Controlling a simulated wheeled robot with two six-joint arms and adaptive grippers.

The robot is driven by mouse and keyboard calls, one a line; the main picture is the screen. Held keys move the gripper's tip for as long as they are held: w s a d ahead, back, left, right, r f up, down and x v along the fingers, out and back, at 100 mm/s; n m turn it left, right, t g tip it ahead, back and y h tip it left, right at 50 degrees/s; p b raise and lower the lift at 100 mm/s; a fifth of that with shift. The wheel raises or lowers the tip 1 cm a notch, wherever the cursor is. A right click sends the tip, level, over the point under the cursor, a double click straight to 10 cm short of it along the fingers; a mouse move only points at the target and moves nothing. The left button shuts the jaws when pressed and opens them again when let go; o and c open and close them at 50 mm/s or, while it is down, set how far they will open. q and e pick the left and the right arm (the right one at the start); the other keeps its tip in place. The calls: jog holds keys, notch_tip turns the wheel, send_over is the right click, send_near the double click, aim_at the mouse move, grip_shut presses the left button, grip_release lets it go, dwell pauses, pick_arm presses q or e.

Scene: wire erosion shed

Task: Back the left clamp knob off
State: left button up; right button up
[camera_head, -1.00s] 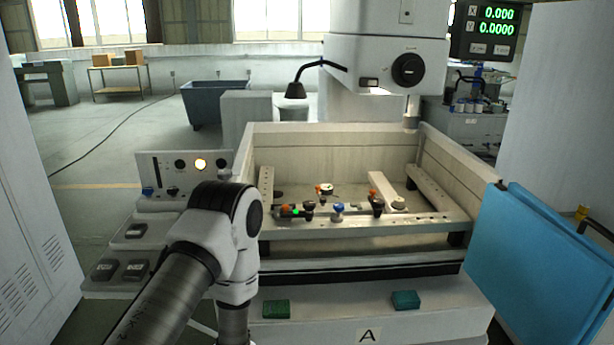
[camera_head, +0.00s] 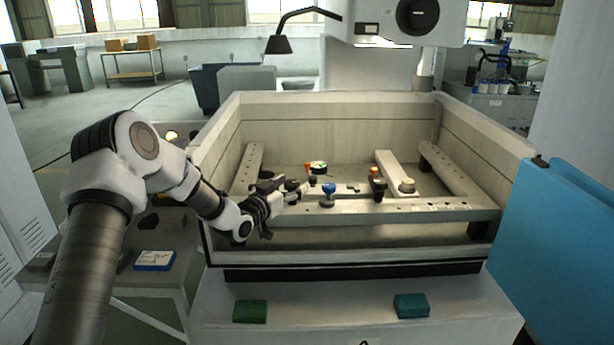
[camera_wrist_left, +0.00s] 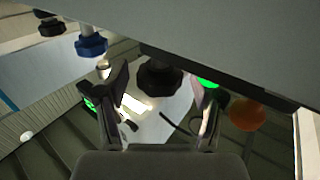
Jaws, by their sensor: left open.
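The left clamp knob is black and lobed. In the left wrist view the knob (camera_wrist_left: 158,78) lies between the tips of my open left gripper (camera_wrist_left: 162,90), with a gap visible on each side. In the head view my left gripper (camera_head: 288,194) reaches over the tank's left wall to the left end of the front rail and largely hides this knob. A blue knob (camera_head: 329,188) stands on the rail just right of the gripper and also shows in the left wrist view (camera_wrist_left: 91,44). My right gripper is not in view.
Another black knob (camera_head: 378,188) stands farther right on the rail. An orange ball (camera_wrist_left: 247,115) is close beside one finger in the wrist view. The pale tank (camera_head: 340,258) surrounds the rails. A machine head (camera_head: 395,22) hangs above the back. A blue panel (camera_head: 560,250) stands at right.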

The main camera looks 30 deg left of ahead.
pick_arm(q)
jog(key=shift+w+f, duration=0.15)
jog(key=shift+w, duration=0.5)
jog(key=shift+s+r, duration=0.35)
jog(key=shift+s, duration=0.15)
jog(key=shift+c, duration=0.6)
jog(key=shift+s, duration=0.1)
jog(key=c, duration=1)
jog(key=shift+c, duration=0.2)
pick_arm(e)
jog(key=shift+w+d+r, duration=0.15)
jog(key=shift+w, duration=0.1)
